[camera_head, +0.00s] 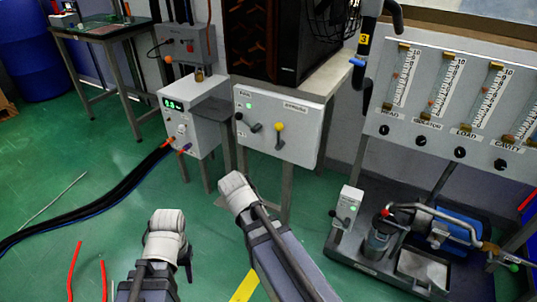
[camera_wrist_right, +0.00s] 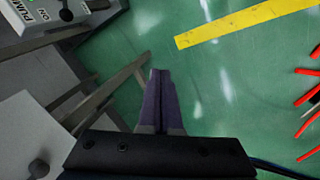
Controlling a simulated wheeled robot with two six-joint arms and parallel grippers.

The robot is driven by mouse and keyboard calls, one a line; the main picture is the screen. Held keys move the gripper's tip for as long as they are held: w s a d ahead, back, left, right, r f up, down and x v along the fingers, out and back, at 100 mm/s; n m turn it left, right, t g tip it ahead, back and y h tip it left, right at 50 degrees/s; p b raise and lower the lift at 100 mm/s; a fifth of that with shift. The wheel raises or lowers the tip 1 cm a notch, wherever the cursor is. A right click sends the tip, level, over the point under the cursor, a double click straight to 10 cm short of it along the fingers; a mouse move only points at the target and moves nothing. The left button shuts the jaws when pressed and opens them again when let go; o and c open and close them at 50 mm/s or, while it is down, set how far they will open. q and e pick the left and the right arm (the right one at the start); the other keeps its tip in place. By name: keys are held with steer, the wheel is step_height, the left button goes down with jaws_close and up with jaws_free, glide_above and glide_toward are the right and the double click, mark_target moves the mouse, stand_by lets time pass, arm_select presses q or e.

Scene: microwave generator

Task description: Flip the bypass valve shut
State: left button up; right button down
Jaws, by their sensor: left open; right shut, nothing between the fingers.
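My right gripper (camera_wrist_right: 160,90) is shut and empty, pointing down over the green floor in the right wrist view. In the head view its fingers are hidden by the arm. Neither gripper touches the valve.
A white control box (camera_head: 300,145) with a yellow-knobbed lever (camera_head: 279,130) stands left. Red rods (camera_head: 74,268) lie on the floor.

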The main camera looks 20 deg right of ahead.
steer(key=w+d+n+t+h+b, duration=0.1)
steer(key=w+d+h, duration=0.2)
steer(key=w, duration=0.2)
arm_select(q)
step_height(320, 180, down, 4)
steer(key=shift+r+b, duration=0.2)
steer(key=shift+b, duration=0.1)
arm_select(e)
steer(key=w+a+r+n+t+h, duration=0.1)
steer(key=w+r+t+h, duration=0.3)
steer(key=r, duration=0.4)
steer(key=w+a+r+n+t+h, duration=0.2)
steer(key=w+r+n+t+h, duration=0.1)
steer(key=r, duration=0.6)
steer(key=shift+w+a+n+t+h, duration=0.2)
steer(key=shift+w+n+t+h, duration=0.25)
steer(key=shift+w, duration=0.8)
arm_select(q)
steer(key=shift+d, duration=0.1)
